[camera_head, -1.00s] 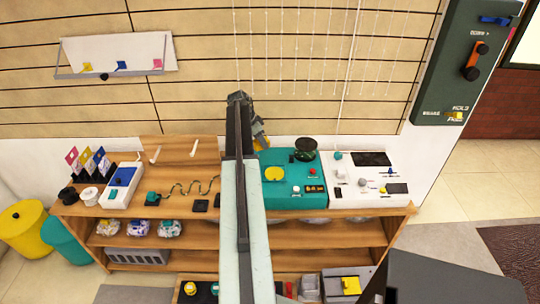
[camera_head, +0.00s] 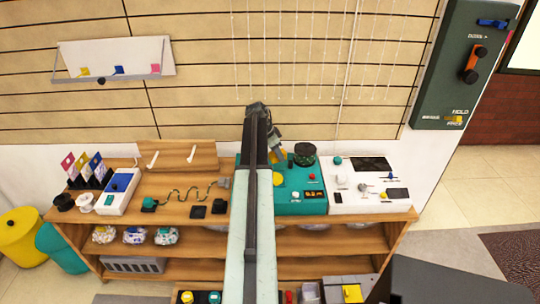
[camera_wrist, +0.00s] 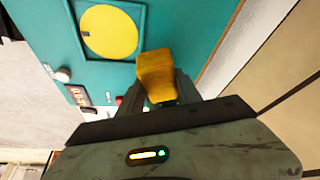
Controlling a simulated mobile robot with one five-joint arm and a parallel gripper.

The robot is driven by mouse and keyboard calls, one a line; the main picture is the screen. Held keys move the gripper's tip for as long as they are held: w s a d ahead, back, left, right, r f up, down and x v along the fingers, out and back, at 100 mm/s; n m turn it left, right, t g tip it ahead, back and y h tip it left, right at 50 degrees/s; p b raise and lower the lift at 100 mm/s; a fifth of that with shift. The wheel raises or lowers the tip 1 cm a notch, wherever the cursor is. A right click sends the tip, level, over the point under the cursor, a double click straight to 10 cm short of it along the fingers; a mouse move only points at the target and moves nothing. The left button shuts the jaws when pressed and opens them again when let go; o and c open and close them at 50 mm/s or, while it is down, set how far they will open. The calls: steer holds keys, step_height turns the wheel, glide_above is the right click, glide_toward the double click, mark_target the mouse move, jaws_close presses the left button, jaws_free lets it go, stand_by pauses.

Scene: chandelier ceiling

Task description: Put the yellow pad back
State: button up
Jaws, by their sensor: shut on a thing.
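The yellow pad (camera_wrist: 157,75) is a block-like, yellow-orange piece between my gripper's fingers in the wrist view. My gripper (camera_wrist: 165,100) is shut on it and holds it over the edge of a teal console. In the head view my gripper (camera_head: 278,152) hangs above the back left part of the teal console (camera_head: 312,205), and only a small bit of yellow shows at it. A flat yellow disc (camera_wrist: 108,32) lies in a square teal frame on the console, just beyond the pad in the wrist view. I cannot tell the pad's height over the console.
A dark round bowl-like piece (camera_head: 305,153) stands at the console's back. A white console (camera_head: 365,200) adjoins on the right. Small dark blocks (camera_head: 208,208) and a wavy wire lie on the wooden shelf to the left. The slatted wall rises close behind.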

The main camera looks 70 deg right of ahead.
mark_target(270, 153)
steer(key=w+d, duration=0.2)
steer(key=w, duration=0.1)
steer(key=w+d, duration=0.1)
steer(key=w, duration=0.1)
steer(key=shift+d+f, duration=0.3)
steer(key=shift+d, duration=0.1)
step_height(270, 153, down, 4)
steer(key=b, duration=0.4)
steer(key=shift+s, duration=0.1)
steer(key=shift+r, duration=0.25)
steer(key=shift+f, duration=0.2)
steer(key=o, duration=1.3)
steer(key=shift+r, duration=0.1)
